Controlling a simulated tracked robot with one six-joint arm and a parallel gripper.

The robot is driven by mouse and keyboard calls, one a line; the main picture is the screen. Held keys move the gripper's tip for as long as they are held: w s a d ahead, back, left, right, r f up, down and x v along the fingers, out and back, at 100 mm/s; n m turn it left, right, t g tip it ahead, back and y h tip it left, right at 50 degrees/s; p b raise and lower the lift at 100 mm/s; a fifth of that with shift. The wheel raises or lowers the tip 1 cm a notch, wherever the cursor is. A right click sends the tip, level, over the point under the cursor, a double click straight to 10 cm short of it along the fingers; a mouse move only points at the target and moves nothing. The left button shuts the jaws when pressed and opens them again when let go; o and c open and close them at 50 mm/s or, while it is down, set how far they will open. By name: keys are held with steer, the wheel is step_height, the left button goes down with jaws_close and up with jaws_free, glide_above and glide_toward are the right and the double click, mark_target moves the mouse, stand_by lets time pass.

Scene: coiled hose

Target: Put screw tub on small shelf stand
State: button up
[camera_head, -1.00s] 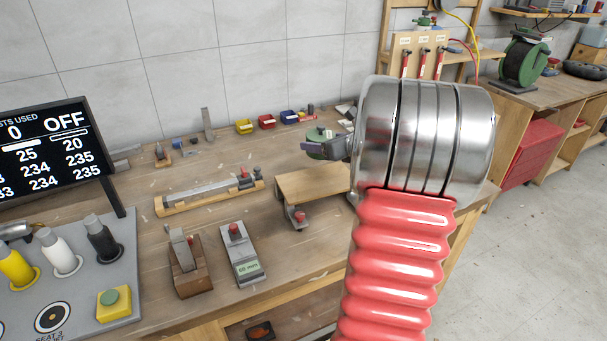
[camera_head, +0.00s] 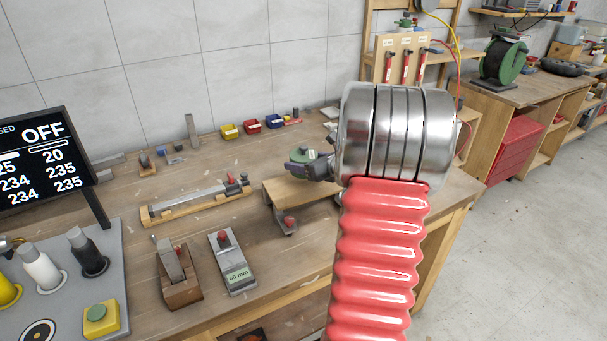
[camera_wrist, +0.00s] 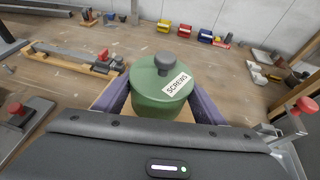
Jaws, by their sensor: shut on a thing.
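The screw tub is a round green tub (camera_wrist: 160,92) with a dark knob on its lid and a white "SCREWS" label. It is upright between the purple fingers of my gripper (camera_wrist: 160,104), which is shut on it. In the head view the tub (camera_head: 302,155) and my gripper (camera_head: 318,165) show just left of my arm's metal wrist. The small shelf stand (camera_head: 288,193) is a low wooden board on the workbench, partly hidden by my arm. The tub appears over the stand's back part; I cannot tell whether it touches the board.
A red-knobbed clamp (camera_head: 287,223) sits at the stand's front edge. A long level-like tool on a wooden base (camera_head: 195,203), a wooden plane (camera_head: 178,280) and a "60 mm" gauge (camera_head: 232,265) lie to the left. Small coloured bins (camera_head: 252,125) line the back.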

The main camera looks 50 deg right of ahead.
steer(key=shift+f, duration=0.15)
steer(key=shift+f, duration=1.85)
steer(key=o, duration=1.5)
steer(key=shift+f, duration=0.15)
steer(key=shift+c, duration=0.2)
steer(key=shift+s+r, duration=0.25)
steer(key=shift+s, duration=0.1)
steer(key=v, duration=1.1)
